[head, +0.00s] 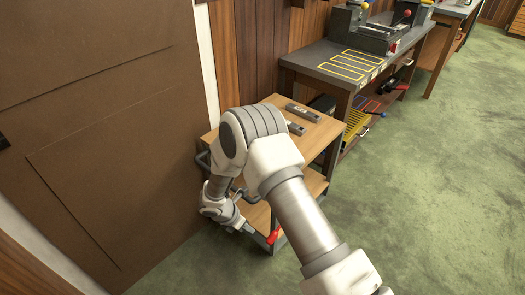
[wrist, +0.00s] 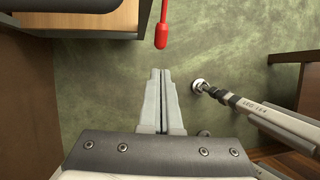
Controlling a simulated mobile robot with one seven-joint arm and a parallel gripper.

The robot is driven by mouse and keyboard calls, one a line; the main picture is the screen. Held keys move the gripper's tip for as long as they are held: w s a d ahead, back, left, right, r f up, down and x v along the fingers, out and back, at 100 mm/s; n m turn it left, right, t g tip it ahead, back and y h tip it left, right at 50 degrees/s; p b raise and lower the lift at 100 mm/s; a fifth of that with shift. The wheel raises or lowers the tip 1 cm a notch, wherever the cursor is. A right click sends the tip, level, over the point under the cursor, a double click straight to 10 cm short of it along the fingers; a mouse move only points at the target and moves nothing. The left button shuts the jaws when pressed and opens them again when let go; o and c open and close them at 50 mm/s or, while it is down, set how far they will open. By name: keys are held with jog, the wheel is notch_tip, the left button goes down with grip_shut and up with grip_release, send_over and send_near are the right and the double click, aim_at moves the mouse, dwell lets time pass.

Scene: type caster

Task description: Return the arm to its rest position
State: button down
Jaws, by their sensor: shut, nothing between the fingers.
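My arm reaches down beside a small wooden cart in the head view. My gripper (head: 247,228) hangs low by the cart's lower shelf, partly hidden by my own arm. In the wrist view my gripper (wrist: 160,72) has its two grey fingers together, with nothing between them, above the green floor. My arm covers part of the cart top (head: 272,104).
A red handle (wrist: 162,25) lies just ahead of the fingertips. A grey rod marked LEG (wrist: 265,115) is close on the right. Grey blocks (head: 302,112) lie on the cart. A brown door (head: 100,130) stands left; a workbench (head: 345,68) stands behind. Floor (head: 430,180) at right is clear.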

jog(key=d+r+m, duration=0.4)
jog(key=d+r, duration=0.1)
jog(key=r, duration=0.5)
jog(key=d+r+m, duration=0.4)
jog(key=r+m, duration=0.1)
jog(key=r, duration=0.5)
jog(key=d+r+m, duration=0.4)
jog(key=d+r, duration=0.1)
jog(key=r, duration=0.5)
jog(key=s+d+r+m+t+y, duration=0.2)
jog(key=s+d+r+m, duration=0.2)
jog(key=s+r+m, duration=0.5)
jog(key=s+d+r+m+t+y, duration=0.15)
jog(key=s+d+r+m, duration=0.35)
jog(key=s, duration=0.7)
notch_tip(320, 180, up, 17)
jog(key=a+m+p, duration=0.1)
jog(key=p, duration=1.5)
jog(key=shift+a+f+y, duration=0.15)
jog(key=shift+a+y, duration=0.05)
jog(key=shift+y, duration=0.25)
jog(key=shift+w+a+g, duration=0.1)
jog(key=shift+w+g, duration=0.05)
jog(key=shift+g, duration=0.1)
